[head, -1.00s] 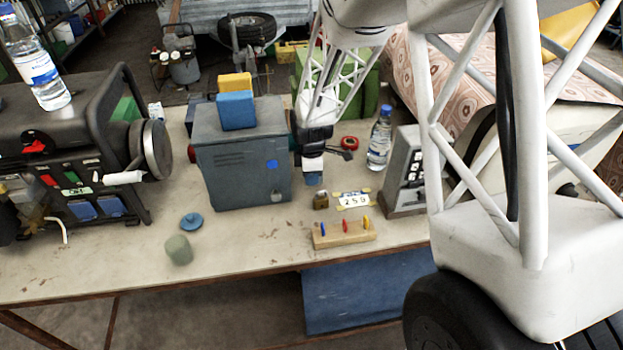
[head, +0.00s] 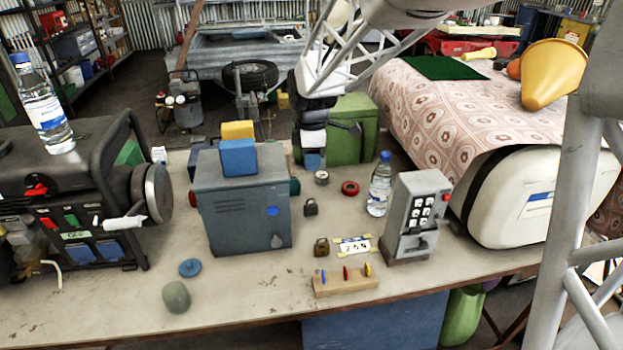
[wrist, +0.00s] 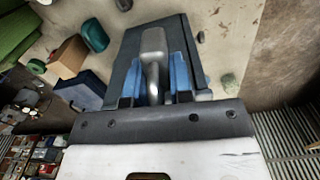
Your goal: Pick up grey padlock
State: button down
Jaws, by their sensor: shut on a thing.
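My gripper (head: 312,160) is above the table, right of the grey metal cabinet. In the wrist view its blue-tipped fingers (wrist: 155,80) are shut on the grey padlock (wrist: 153,45). It shows as a pale grey rounded body with a narrower loop-like part towards the palm. In the head view the fingers hide it. A dark padlock (head: 310,207) stands on the table below my gripper. A brass padlock (head: 321,247) stands nearer the front, left of a number card (head: 354,245).
A bottle (head: 380,185) and a grey keypad box (head: 416,215) stand to the right. A wooden peg block (head: 345,284) lies in front. The table's front left (head: 110,312) is clear.

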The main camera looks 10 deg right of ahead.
jog(key=shift+r, duration=2.3)
